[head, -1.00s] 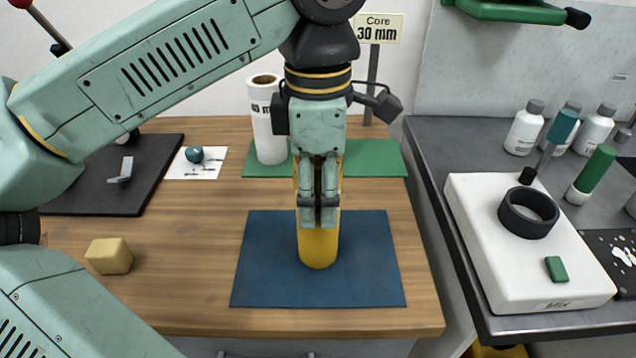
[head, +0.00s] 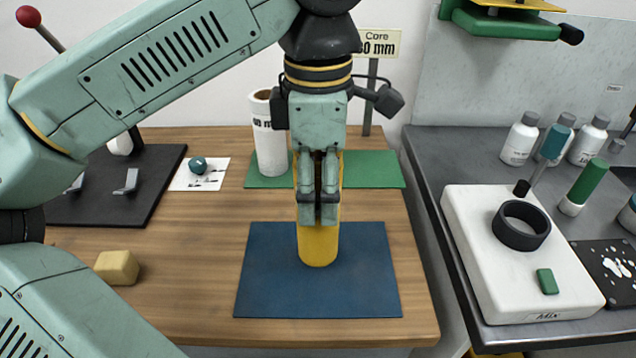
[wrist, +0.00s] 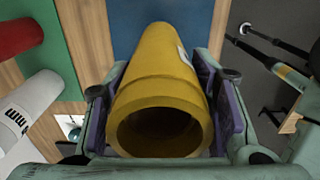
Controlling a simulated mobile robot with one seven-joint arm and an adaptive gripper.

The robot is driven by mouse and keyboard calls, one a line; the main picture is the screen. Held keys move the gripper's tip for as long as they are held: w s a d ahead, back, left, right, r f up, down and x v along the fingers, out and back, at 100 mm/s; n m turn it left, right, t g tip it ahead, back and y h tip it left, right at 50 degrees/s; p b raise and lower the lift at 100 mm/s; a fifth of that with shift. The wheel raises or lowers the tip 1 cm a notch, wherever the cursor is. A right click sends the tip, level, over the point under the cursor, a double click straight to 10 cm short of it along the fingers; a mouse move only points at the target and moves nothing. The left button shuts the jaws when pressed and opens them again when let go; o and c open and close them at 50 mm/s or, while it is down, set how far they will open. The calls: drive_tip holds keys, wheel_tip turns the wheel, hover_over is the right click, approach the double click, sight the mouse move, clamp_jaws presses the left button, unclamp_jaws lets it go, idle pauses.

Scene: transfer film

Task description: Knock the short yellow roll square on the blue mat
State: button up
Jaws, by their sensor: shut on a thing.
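The short yellow roll (head: 318,246) stands upright in my gripper (head: 318,205). My gripper points down and is shut on the roll's sides. In the wrist view the roll (wrist: 165,75) shows its hollow end towards me, between the two fingers (wrist: 165,110), with its far end over blue. The blue mat (head: 270,290) lies flat on the wooden table under the roll. The roll's lower end is over the far half of the mat; whether a small gap separates them is hard to tell. Its upper part is hidden by the fingers in the head view.
A white roll (head: 270,150) stands on the green mat (head: 375,170) behind my gripper. A red roll (wrist: 20,38) shows in the wrist view. A beige block (head: 117,267) lies left of the blue mat. The grey bench (head: 425,160) is to the right.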

drive_tip(key=shift+f+b, duration=1.45)
drive_tip(key=shift+f, duration=0.45)
drive_tip(key=shift+r, duration=0.2)
drive_tip(key=shift+c, duration=0.6)
drive_tip(key=shift+r+p, duration=1.55)
drive_tip(key=shift+r, duration=0.25)
drive_tip(key=shift+f, duration=0.15)
wheel_tip(320, 180, down, 4)
drive_tip(key=b, duration=0.3)
drive_tip(key=shift+r+p, duration=1.4)
drive_tip(key=shift+r, duration=0.75)
drive_tip(key=shift+s+f, duration=0.1)
